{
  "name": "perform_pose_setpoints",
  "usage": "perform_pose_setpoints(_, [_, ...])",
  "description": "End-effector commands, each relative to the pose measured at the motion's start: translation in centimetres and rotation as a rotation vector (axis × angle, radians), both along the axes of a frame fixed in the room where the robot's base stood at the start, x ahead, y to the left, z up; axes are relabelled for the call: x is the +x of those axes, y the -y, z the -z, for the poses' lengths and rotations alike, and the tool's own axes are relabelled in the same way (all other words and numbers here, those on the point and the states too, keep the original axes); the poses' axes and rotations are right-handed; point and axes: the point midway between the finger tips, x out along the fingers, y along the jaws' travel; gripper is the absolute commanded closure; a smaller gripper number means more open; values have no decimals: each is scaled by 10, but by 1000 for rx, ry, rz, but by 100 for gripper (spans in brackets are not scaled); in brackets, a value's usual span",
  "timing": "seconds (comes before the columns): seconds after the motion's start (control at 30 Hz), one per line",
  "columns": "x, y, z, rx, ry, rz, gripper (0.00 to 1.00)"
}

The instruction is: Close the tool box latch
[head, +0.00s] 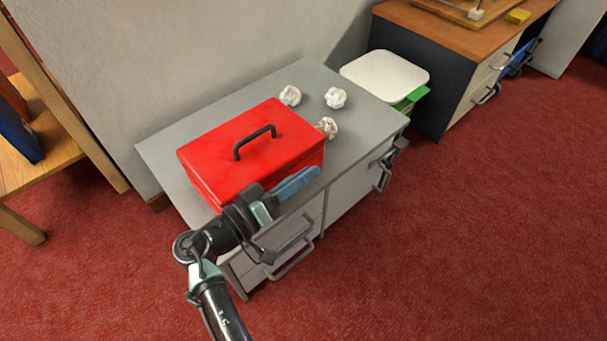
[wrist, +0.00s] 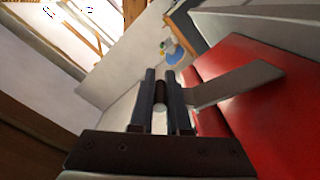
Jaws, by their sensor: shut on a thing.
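The red tool box (head: 245,150) stands on the grey cabinet with its lid down and a black handle on top. My gripper (head: 291,187) is at the box's front side, low and close to it. In the wrist view, my gripper (wrist: 160,78) is shut on a short dark round piece between its fingers, which appears to be part of the latch. A flat grey latch plate (wrist: 236,86) slants from beside the fingers towards the red box wall.
Several crumpled white paper balls (head: 335,97) lie on the grey cabinet top (head: 345,150) behind and right of the box. A white-lidded bin (head: 384,74) stands beyond. Drawer handles (head: 291,259) stick out below my gripper. Red carpet is open at right.

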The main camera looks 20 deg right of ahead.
Motion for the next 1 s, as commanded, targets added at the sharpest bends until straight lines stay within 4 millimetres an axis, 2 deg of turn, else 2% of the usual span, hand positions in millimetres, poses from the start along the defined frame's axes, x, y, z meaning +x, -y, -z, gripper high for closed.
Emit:
perform_pose_setpoints(0.07, [1, -2, 0, -1, 1, -6, 100])
perform_pose_setpoints(0.1, [1, -2, 0, -1, 2, -7, 78])
perform_pose_setpoints(0.13, [1, -2, 0, -1, 1, -6, 73])
perform_pose_setpoints(0.43, [0, -1, 0, 0, 1, -3, 73])
perform_pose_setpoints(0.57, [-3, -11, -2, -1, -1, -6, 73])
perform_pose_setpoints(0.67, [-8, -26, -3, -1, -1, -7, 73])
perform_pose_setpoints(1.0, [-33, -96, -3, -1, 0, -9, 73])
